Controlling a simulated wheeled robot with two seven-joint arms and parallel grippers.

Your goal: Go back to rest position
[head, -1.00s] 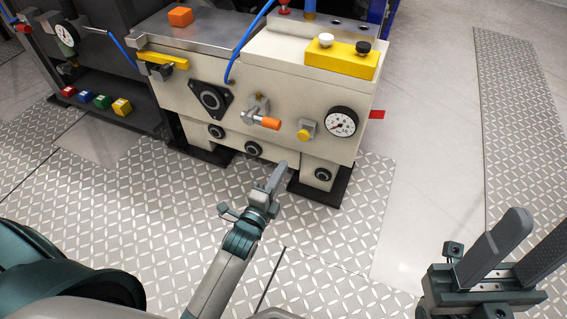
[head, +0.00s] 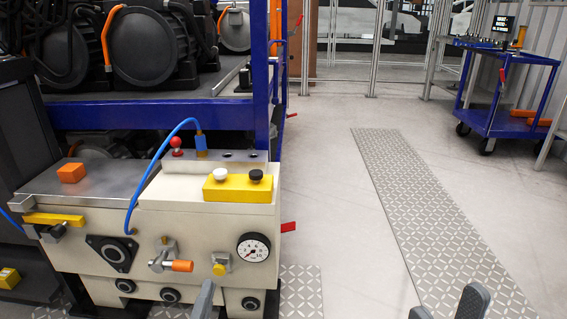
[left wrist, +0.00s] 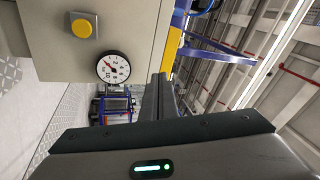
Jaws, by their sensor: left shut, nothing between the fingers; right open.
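My left gripper (head: 203,298) shows only its fingertip at the bottom of the head view, in front of the beige drive unit (head: 190,222). In the left wrist view its fingers (left wrist: 158,98) are shut together with nothing between them, beside the unit's front face with the gauge (left wrist: 113,68) and yellow button (left wrist: 84,28). I cannot tell how near the fingers are to the face. My right gripper (head: 447,306) shows its two fingertips at the bottom right edge of the head view. They are apart and empty, over the floor; the rest of it is hidden.
The unit carries an orange-handled valve (head: 180,266), a yellow block with two knobs (head: 238,187), a blue hose (head: 150,165) and an orange block (head: 71,172). A blue rack (head: 262,95) stands behind. A blue cart (head: 510,100) stands far right. The floor (head: 335,170) between is clear.

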